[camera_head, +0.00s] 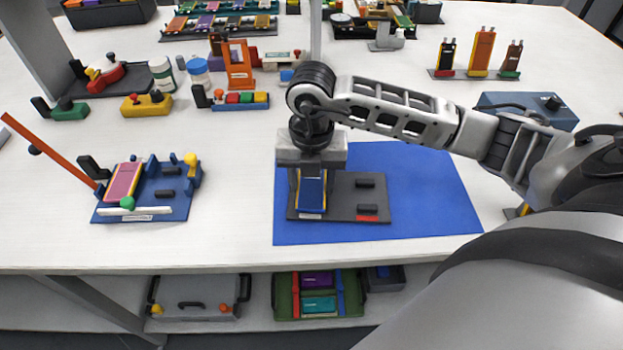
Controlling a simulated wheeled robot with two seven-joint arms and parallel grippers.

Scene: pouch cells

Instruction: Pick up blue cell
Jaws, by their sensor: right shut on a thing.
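The blue cell (312,193) is a flat blue piece with a yellowish edge, at the left side of a dark grey fixture plate (345,208). The plate lies on a blue mat (425,190). My right gripper (312,182) comes down from above and is shut on the blue cell, with a finger on each side. The cell's upper end is hidden under the gripper body. I cannot tell whether the cell touches the plate. My left gripper is not in view.
Left of the mat stands a blue fixture (178,205) with a pink cell (124,182) and a raised orange bar (48,150). An orange stand (238,66) and small bottles are behind. A blue-grey box (527,108) stands at right. The mat's right part is clear.

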